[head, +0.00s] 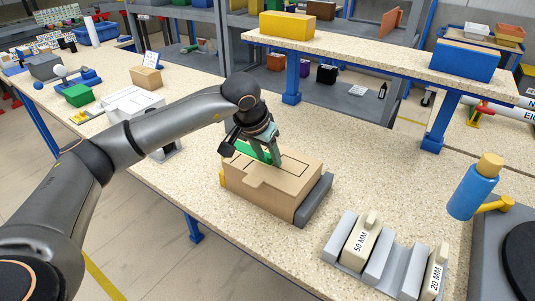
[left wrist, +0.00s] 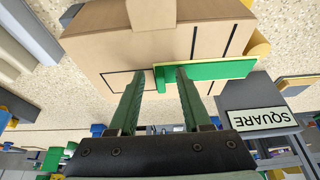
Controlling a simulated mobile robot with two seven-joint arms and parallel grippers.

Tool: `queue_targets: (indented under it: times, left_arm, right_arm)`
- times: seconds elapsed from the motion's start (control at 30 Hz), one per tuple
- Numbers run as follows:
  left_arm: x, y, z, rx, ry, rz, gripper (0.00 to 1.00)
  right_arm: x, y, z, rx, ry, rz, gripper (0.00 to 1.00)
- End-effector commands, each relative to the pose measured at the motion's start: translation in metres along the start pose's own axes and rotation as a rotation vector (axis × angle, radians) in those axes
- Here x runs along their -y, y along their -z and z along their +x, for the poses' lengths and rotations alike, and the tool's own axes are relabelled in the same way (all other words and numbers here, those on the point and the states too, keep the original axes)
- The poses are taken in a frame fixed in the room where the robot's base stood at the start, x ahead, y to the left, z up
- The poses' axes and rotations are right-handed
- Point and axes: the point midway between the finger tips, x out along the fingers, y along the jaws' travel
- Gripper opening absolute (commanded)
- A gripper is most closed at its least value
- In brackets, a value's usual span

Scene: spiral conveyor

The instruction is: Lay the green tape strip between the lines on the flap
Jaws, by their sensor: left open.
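The cardboard box (head: 265,199) stands on the speckled bench, with thin black lines (left wrist: 231,40) on its top. The green tape strip (head: 244,150) is at the box's far left top edge in the head view. In the left wrist view the strip (left wrist: 222,70) has a yellowish edge and runs sideways to the right from the fingertips, crossing near the ends of two black lines. My left gripper (head: 272,162) is open over the box top. Its fingertips (left wrist: 155,74) are at the strip's left end; I cannot tell whether they touch it. My right gripper is out of view.
A dark grey block (head: 314,200) lies against the box's right side. A grey holder with labelled pieces (head: 361,238) and a blue bottle (head: 470,192) stand front right. A raised shelf (head: 370,60) runs behind.

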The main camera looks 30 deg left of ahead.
Motion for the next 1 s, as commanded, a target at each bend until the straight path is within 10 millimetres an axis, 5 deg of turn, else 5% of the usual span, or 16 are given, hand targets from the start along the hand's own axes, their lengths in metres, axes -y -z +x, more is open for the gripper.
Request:
queue_targets:
  times: [0.33,0.8,1.0]
  left_arm:
    - [0.0,0.001,-0.009,-0.005,0.0,0.0,0.48]
    - [0.0,0.001,-0.102,-0.006,0.0,0.001,0.48]
    - [0.0,0.0,-0.122,-0.002,0.0,0.0,0.48]
  right_arm:
    - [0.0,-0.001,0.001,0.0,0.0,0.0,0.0]
    - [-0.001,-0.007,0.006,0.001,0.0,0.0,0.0]
    - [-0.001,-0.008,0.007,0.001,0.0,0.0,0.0]
